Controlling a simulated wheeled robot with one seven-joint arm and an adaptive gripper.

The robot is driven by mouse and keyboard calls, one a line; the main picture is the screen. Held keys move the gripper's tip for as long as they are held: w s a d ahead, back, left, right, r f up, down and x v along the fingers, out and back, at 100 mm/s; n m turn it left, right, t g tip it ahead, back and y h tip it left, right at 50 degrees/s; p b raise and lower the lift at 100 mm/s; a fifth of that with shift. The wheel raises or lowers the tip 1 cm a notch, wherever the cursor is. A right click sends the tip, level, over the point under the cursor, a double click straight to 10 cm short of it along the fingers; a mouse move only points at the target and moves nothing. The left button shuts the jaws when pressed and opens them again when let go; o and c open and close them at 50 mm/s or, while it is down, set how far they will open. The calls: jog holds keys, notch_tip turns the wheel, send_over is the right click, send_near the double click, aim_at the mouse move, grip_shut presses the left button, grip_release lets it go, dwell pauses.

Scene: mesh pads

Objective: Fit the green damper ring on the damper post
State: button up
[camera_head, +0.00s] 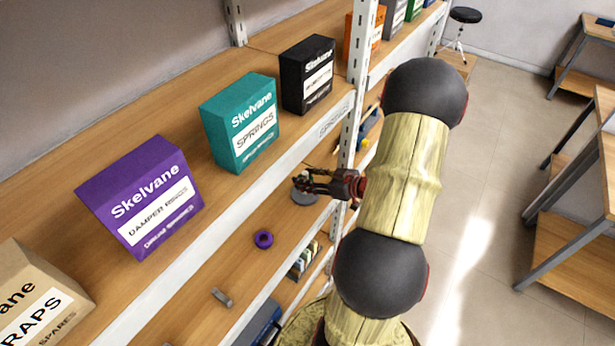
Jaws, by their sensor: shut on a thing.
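My gripper (308,182) reaches left from my arm over the lower shelf. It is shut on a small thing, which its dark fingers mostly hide. I cannot make out a green ring or its colour there. A grey round base (304,197), which looks like the foot of the damper post, stands on the shelf just under the fingertips. The post itself is mostly hidden by the fingers. I cannot tell whether the held thing is around the post, touching it or above it.
A purple ring (263,239) and a small grey part (221,297) lie nearer on the lower shelf. A purple box (140,197), teal box (240,122) and black box (307,75) stand on the upper shelf. A white upright (350,130) rises close behind my gripper.

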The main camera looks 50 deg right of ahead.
dwell(0.3)
jog(key=o, duration=1)
jog(key=shift+o, duration=0.6)
jog(key=v, duration=1.2)
